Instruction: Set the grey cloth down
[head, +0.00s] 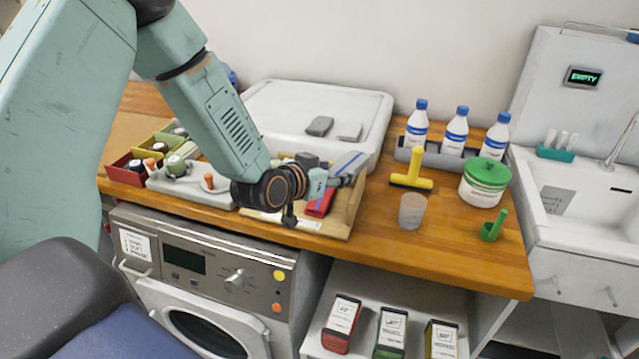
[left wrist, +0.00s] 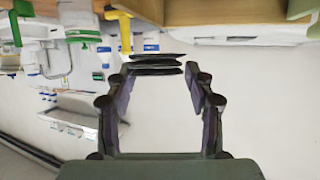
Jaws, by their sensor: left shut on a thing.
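My left gripper (head: 342,180) is above the wooden tray on the counter. It is shut on the grey cloth (left wrist: 157,64), which shows in the left wrist view as thin dark layers between the fingertips. In the head view the fingers largely hide the held cloth. My right gripper is not in view.
The wooden tray (head: 352,208) holds a red item (head: 321,204). To its right are a yellow squeegee (head: 413,172), a clear cup (head: 412,211), a green-lidded tub (head: 484,182) and blue-capped bottles (head: 455,133). Bare counter (head: 382,236) lies in front of the cup.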

